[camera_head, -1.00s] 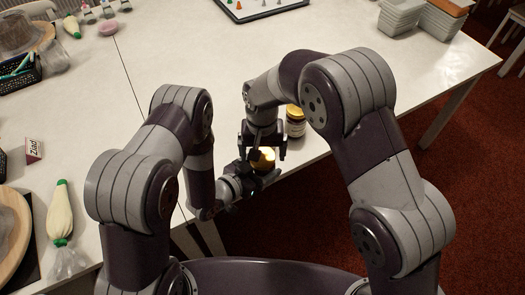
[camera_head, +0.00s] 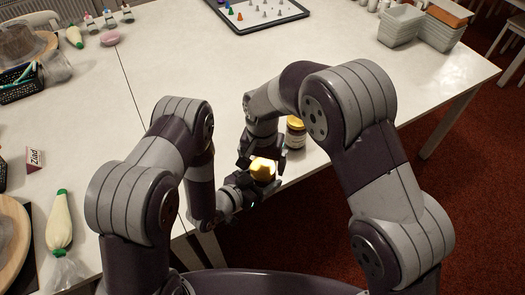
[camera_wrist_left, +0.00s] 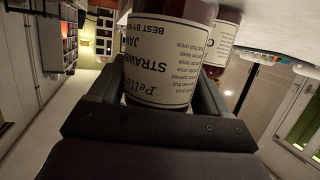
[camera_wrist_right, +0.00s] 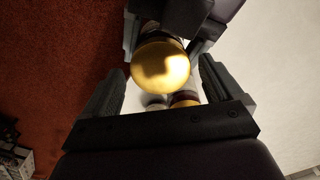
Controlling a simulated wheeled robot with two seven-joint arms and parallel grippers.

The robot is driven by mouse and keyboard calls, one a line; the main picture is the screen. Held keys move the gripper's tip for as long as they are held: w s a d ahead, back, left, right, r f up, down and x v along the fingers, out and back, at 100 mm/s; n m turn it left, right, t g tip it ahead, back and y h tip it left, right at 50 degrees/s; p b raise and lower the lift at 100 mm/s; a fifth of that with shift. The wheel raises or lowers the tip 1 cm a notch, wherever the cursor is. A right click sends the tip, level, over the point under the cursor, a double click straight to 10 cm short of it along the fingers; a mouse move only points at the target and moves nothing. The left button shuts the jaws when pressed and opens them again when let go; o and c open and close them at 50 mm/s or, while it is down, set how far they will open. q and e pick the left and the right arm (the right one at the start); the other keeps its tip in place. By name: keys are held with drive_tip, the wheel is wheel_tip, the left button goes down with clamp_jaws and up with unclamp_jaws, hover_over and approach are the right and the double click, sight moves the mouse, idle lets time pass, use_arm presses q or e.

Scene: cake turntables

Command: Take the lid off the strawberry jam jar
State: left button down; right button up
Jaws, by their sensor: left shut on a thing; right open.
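The strawberry jam jar (camera_wrist_left: 165,55) fills the left wrist view, its label upside down there. My left gripper (camera_head: 248,180) is shut on the jar's body and holds it near the table's front edge. The jar's gold lid (camera_wrist_right: 162,67) is on top and also shows in the head view (camera_head: 263,170). My right gripper (camera_wrist_right: 162,80) is open, with its fingers on either side of the lid and gaps visible in the right wrist view. Most of the jar's body is hidden in the head view.
Another gold-lidded jar (camera_head: 296,133) stands on the white table (camera_head: 200,75) just behind the grippers. A tray with small coloured pieces (camera_head: 262,14) and stacked grey containers (camera_head: 400,25) lie farther back. A piping bag (camera_head: 59,220) is at left. The table's middle is clear.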

use_arm(q)
drive_tip(key=shift+r, duration=0.1)
use_arm(e)
drive_tip(key=shift+f, duration=0.35)
drive_tip(key=shift+c, duration=0.3)
drive_tip(key=c, duration=1)
drive_tip(key=n, duration=0.3)
drive_tip(key=shift+c, duration=0.2)
drive_tip(key=o, duration=1.2)
drive_tip(key=shift+c, duration=0.2)
